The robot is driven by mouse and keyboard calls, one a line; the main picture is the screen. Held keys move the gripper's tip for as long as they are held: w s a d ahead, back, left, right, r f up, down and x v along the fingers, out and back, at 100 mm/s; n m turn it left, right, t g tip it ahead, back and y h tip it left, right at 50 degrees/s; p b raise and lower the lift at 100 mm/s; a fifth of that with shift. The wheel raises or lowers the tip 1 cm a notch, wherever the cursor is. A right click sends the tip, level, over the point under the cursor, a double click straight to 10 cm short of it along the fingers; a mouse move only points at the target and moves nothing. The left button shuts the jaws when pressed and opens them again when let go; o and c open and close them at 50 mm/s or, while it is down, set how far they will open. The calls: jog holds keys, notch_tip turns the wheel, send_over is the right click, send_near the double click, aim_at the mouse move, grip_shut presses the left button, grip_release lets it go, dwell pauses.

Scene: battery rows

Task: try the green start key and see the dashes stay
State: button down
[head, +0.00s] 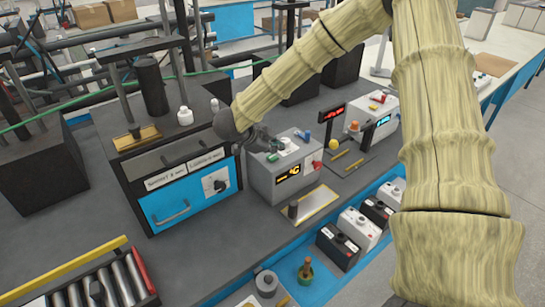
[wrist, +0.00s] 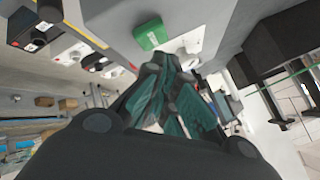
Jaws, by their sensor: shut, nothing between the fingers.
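A grey instrument box (head: 265,182) stands on the dark bench, its front display (head: 288,174) lit amber with small marks and "°C"; whether the marks are dashes is too small to tell. The green key (head: 272,157) is on its top, partly beside my gripper; it shows clearly in the wrist view (wrist: 150,33). My gripper (head: 271,145) is shut and empty, low over the box top. In the wrist view my gripper (wrist: 163,62) has its fingertips close to the green key, apart from it in the picture. Contact cannot be told.
A white part (head: 285,142), a blue part (head: 304,136) and a red knob (head: 317,165) are also on the box. A blue-fronted oven (head: 186,200) stands left. Red and blue displays stand right.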

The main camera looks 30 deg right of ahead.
aim_at(275, 158)
jog(key=shift+f, duration=0.8)
dwell(0.8)
dwell(0.3)
jog(key=shift+r+p, duration=0.75)
jog(key=shift+r, duration=0.15)
jog(key=shift+r+p, duration=2.05)
jog(key=shift+r, duration=0.45)
jog(key=shift+f, duration=0.1)
